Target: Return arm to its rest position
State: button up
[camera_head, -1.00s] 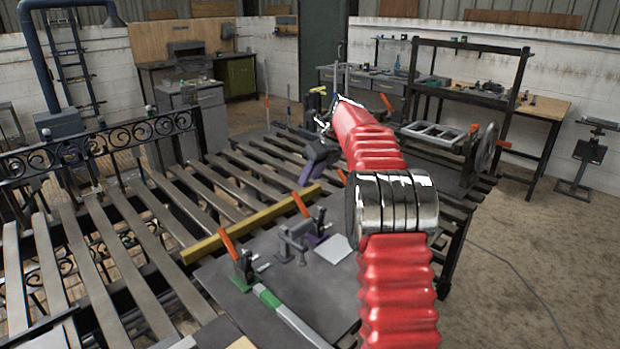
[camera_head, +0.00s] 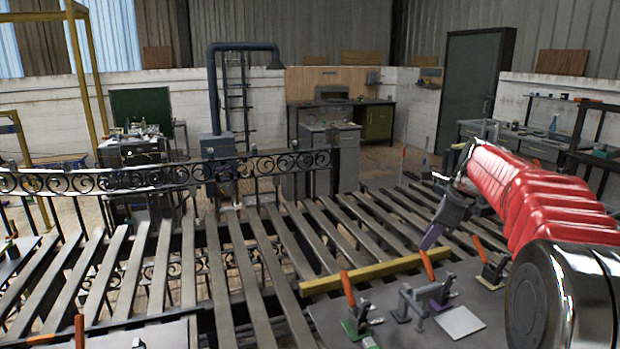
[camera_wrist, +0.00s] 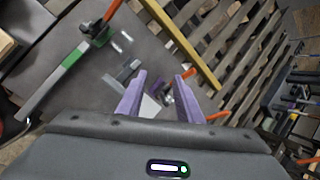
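My red arm (camera_head: 535,190) reaches in from the right edge of the head view. My gripper (camera_head: 433,238) hangs from its far end, above the slatted metal table (camera_head: 245,270) and behind the yellow bar. In the wrist view its two purple fingers stand apart, with an open gap (camera_wrist: 160,76) between them and nothing held. Below the gap lie a dark plate, a pale square and clamp parts. The fingertips are small and partly dark in the head view.
A yellow bar (camera_head: 375,275) lies across the slats. Orange-handled clamps (camera_head: 358,312) and a small grey vise (camera_head: 413,302) stand on the dark plate in front. A scrollwork gate panel (camera_head: 170,175) stands upright at left. A cabinet (camera_head: 330,160) stands behind.

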jog(key=s+a+r+n, duration=0.1)
jog(key=s+a+n, duration=0.45)
jog(key=s, duration=0.35)
jog(key=s+a+r+n, duration=0.1)
jog(key=s+a+n, duration=0.5)
jog(key=s, duration=0.4)
jog(key=s+a+f+n, duration=0.1)
jog(key=s+f+n, duration=0.2)
jog(key=s, duration=0.3)
jog(key=s+f+n+h, duration=0.1)
jog(key=s+f+n, duration=0.2)
jog(key=s+n, duration=0.2)
jog(key=s+a+f+n, duration=0.1)
jog(key=s+f+n, duration=0.2)
jog(key=s+n, duration=0.2)
jog(key=shift+s+a+f, duration=0.15)
jog(key=shift+s+a, duration=0.2)
jog(key=shift+s, duration=0.9)
